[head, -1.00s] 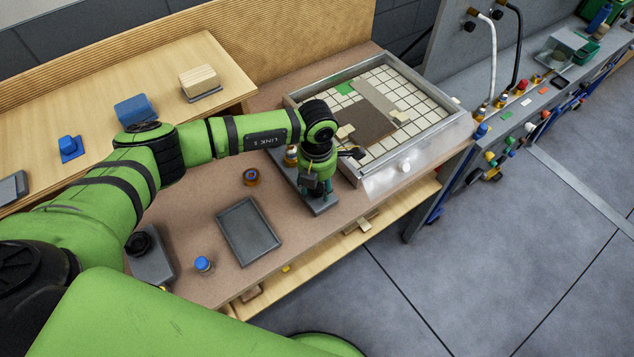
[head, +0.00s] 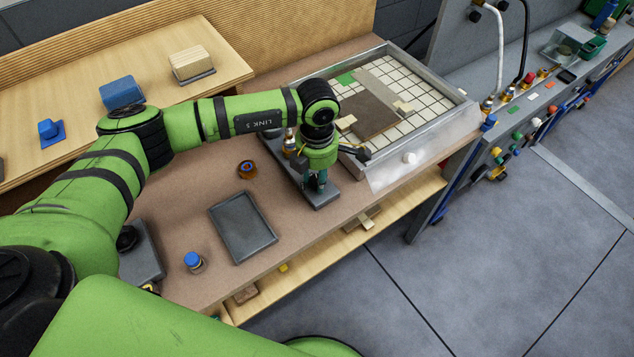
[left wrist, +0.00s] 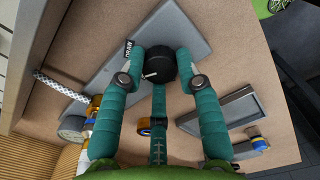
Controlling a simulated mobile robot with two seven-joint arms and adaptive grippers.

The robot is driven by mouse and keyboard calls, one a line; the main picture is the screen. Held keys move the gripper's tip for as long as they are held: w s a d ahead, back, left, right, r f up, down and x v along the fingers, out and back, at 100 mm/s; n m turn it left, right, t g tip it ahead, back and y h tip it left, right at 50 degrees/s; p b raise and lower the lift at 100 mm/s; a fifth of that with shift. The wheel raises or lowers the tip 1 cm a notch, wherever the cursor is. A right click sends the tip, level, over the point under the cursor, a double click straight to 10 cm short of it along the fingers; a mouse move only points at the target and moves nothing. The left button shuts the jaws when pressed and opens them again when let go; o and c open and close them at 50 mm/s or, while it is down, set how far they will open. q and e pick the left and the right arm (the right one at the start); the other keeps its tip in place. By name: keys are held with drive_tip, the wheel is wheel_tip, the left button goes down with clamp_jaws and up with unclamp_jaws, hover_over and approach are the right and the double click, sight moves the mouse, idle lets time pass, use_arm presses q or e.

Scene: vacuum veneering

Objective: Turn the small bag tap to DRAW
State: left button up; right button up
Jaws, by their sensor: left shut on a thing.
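The small bag tap shows in the left wrist view as a round black knob (left wrist: 161,66) on a grey plate (left wrist: 195,35). A white pointer line on the knob points toward the left of that picture. A small black label reading DRAW (left wrist: 128,49) lies on the plate to the upper left of the knob. My left gripper (head: 316,181) points down over the plate (head: 322,199) in the head view. Its teal fingers are shut around the knob, and in the head view they hide it. My right gripper is not in view.
A dark grey tray (head: 244,252) and a blue-capped bottle (head: 194,262) are on the bench left of the plate. A metal-framed bed with a white grid (head: 425,101) stands behind to the right. A tape roll (head: 247,169) lies near the tray.

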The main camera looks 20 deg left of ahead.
use_arm(q)
drive_tip(key=m+b, duration=0.1)
drive_tip(key=b, duration=0.1)
drive_tip(key=m+b, duration=0.4)
drive_tip(key=shift+f+b, duration=0.35)
drive_tip(key=shift+b, duration=0.05)
drive_tip(key=shift+s+r+m+b, duration=0.1)
drive_tip(key=shift+r+m+b, duration=0.1)
drive_tip(key=shift+m+b, duration=1.05)
drive_tip(key=o, duration=1.2)
drive_tip(key=shift+c, duration=0.2)
drive_tip(key=shift+r, duration=0.1)
